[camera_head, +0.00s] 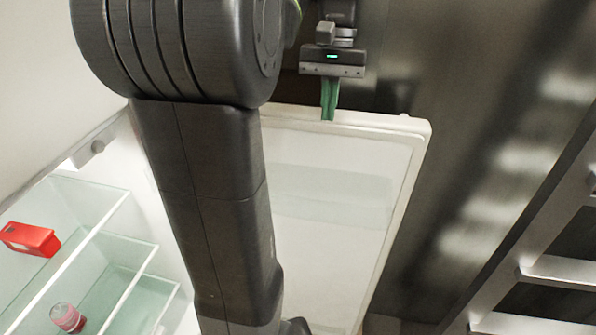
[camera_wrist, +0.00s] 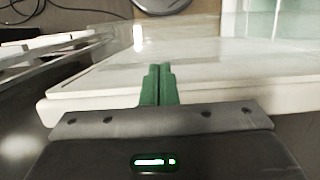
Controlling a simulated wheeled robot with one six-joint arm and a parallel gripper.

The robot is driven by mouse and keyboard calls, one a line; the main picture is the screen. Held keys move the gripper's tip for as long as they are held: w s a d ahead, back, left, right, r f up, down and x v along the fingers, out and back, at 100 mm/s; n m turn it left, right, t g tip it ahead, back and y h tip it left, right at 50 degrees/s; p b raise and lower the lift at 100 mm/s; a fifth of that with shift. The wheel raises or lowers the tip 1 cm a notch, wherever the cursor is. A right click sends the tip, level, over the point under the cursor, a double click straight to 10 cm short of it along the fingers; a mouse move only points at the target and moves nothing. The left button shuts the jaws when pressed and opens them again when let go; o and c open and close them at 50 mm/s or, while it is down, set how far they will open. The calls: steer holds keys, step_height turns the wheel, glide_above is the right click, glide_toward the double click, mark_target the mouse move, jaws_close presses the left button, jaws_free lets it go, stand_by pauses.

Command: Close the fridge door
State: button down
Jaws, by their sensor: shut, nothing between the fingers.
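The white fridge door (camera_head: 345,205) stands open in the head view, swung out to the right of the fridge interior, with its lower part partly hidden behind my arm. My gripper (camera_head: 328,113) has its green fingers shut and empty at the top edge of the door. In the wrist view the shut fingers (camera_wrist: 158,72) reach over the near edge of the door (camera_wrist: 240,75). I cannot tell whether they touch it. The fridge interior (camera_head: 150,185) is open at the left, with glass shelves.
A red box (camera_head: 30,239) and a small pink-red jar (camera_head: 67,317) are on the fridge shelves. A grey metal ladder-like frame (camera_head: 540,268) stands at the right. Dark floor or wall shows between it and the door.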

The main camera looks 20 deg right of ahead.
glide_above(321, 198)
steer(key=s+a, duration=0.2)
steer(key=s, duration=0.3)
steer(key=f, duration=1.9)
steer(key=shift+w+a, duration=0.1)
steer(key=shift+w, duration=0.1)
